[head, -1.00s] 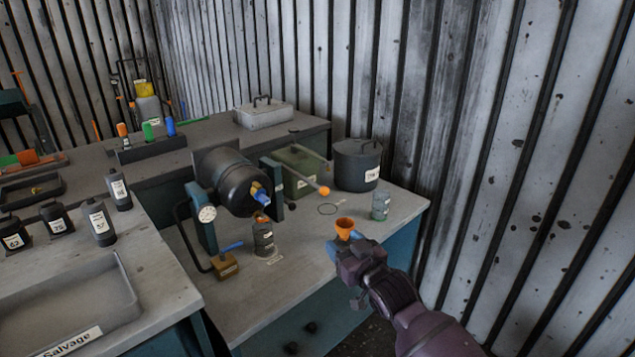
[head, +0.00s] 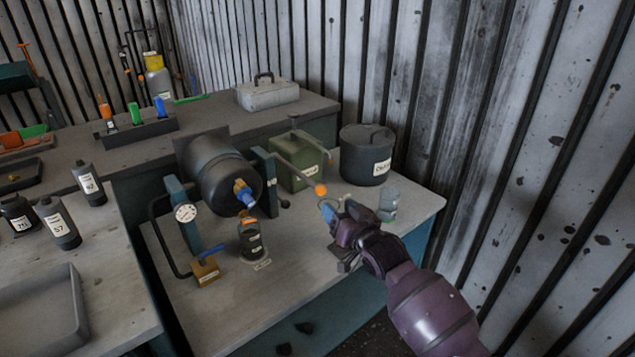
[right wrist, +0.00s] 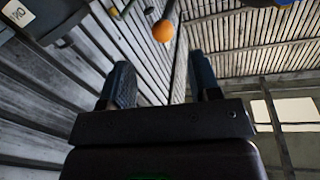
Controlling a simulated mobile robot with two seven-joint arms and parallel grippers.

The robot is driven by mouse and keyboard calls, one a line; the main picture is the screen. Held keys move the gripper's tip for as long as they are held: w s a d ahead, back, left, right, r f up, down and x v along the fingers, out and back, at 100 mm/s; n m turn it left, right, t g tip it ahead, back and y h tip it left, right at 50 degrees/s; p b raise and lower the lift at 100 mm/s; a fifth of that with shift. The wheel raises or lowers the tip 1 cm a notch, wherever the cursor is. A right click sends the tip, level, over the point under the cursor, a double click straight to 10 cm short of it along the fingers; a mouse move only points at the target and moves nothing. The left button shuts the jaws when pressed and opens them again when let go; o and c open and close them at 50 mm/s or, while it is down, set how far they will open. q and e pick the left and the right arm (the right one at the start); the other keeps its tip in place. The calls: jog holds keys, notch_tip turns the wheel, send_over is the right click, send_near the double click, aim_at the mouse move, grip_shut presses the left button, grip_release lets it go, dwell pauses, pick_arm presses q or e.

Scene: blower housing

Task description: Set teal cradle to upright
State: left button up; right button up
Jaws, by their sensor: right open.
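The teal cradle (head: 184,212) stands on the middle bench and carries a dark drum (head: 219,176). The drum is tilted, its blue and brass tap (head: 244,193) pointing down toward a dark bottle (head: 250,238). A grey lever ends in an orange knob (head: 321,190) right of the cradle. My right gripper (head: 328,211) is open, just below and right of that knob. In the right wrist view the knob (right wrist: 162,31) shows beyond and between my two fingers (right wrist: 162,82), apparently clear of them. My left gripper is not in view.
A brass block with a blue lever (head: 206,270) sits at the bench front. The bench front right is mostly clear.

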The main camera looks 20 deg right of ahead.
aim_at(319, 191)
jog(key=w, duration=0.3)
jog(key=w+a+b, duration=0.1)
jog(key=w, duration=0.2)
jog(key=w+a+b, duration=0.1)
jog(key=w, duration=0.2)
jog(key=shift+f, duration=0.1)
jog(key=shift+w+a+b, duration=0.1)
jog(key=shift+w+b, duration=0.2)
jog(key=shift+w, duration=0.35)
jog(key=shift+r, duration=0.2)
grip_shut()
